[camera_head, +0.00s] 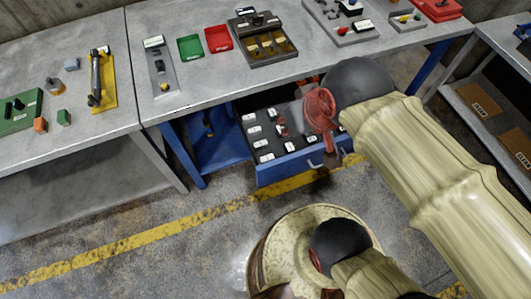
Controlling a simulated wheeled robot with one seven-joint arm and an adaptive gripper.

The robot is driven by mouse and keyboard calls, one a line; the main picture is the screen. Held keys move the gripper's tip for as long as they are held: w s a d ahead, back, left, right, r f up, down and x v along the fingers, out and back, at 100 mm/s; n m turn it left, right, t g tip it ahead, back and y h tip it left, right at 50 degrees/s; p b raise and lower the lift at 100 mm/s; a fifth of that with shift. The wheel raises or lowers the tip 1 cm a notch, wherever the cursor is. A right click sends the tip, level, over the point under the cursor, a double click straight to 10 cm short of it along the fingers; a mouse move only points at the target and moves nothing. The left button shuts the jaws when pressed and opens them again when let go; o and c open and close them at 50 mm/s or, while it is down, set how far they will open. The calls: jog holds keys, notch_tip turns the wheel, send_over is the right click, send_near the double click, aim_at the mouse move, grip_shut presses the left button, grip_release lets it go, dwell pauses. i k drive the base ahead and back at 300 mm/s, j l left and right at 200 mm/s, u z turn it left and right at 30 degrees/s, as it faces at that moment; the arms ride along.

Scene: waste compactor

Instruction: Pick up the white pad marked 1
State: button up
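Several small white pads with dark marks lie in rows on the dark floor of an open blue drawer (290,171) below the workbench. One pad (250,117) is at the drawer's back left and another pad (266,157) is at the front left. The marks are too small to read, so I cannot tell which pad is marked 1. My gripper (328,158) hangs at the drawer's front right, below my red wrist, and hides part of that side.
The grey workbench (200,95) overhangs the drawer's back. It carries a green tray (191,48), a red tray (218,39) and a dark fixture (266,46). A yellow tool board (106,80) lies left. Open floor with a yellow stripe (130,243) lies before the drawer.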

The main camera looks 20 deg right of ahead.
aim_at(263, 159)
jog(key=l+u, duration=0.2)
jog(key=u, duration=0.2)
jog(key=l+u, duration=0.45)
jog(key=u, duration=0.3)
